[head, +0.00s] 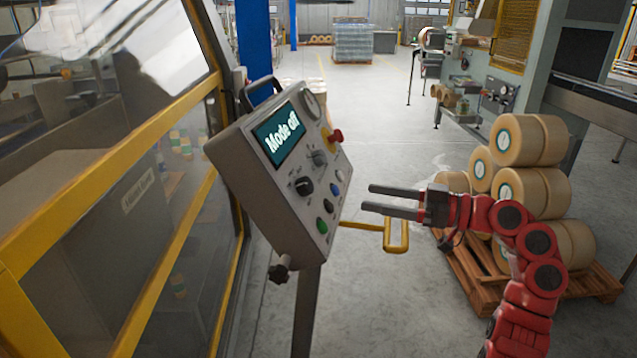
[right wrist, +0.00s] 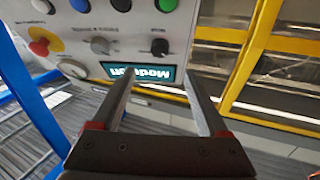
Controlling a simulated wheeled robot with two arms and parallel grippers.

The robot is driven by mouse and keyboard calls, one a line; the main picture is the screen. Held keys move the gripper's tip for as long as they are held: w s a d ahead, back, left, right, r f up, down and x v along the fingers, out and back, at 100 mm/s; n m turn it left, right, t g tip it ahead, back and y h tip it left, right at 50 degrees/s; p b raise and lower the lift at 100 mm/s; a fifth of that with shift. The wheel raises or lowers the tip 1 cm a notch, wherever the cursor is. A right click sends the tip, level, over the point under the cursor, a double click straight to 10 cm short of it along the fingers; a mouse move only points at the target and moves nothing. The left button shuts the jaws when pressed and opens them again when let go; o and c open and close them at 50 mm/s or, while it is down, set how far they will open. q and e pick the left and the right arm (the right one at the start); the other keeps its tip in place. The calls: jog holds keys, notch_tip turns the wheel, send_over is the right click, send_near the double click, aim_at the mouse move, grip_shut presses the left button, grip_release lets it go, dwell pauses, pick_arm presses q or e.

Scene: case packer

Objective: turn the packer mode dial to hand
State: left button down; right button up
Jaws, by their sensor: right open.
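The control panel (head: 262,178) is a tilted grey box on a post, with a screen (head: 283,135) reading "Mode off". Below the screen are a black dial (head: 304,186) and a grey knob (head: 319,157); their labels are too small to read. My right gripper (head: 366,199) is open and empty, to the right of the panel and apart from it, fingers pointing at it. In the right wrist view the panel appears upside down, with the black dial (right wrist: 159,47) beyond the gap between the fingertips (right wrist: 158,76) and the grey knob (right wrist: 100,45) to its left. My left gripper is not in view.
The panel also has a red stop button (head: 335,136), a gauge (head: 312,105) and several push buttons (head: 321,225). A yellow-framed machine guard (head: 110,165) stands at left. A yellow handle (head: 396,236) sits below my right gripper. Tape rolls (head: 519,140) sit on a pallet at right.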

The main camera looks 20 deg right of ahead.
aim_at(310, 186)
jog(key=p+x, duration=0.2)
jog(key=x, duration=0.3)
jog(key=p+x, duration=0.1)
jog(key=x, duration=0.5)
jog(key=shift+r+p, duration=0.2)
jog(key=shift+p, duration=0.15)
jog(key=shift+w+a+f, duration=0.15)
jog(key=shift+w+a, duration=0.15)
jog(key=shift+a, duration=0.15)
grip_shut()
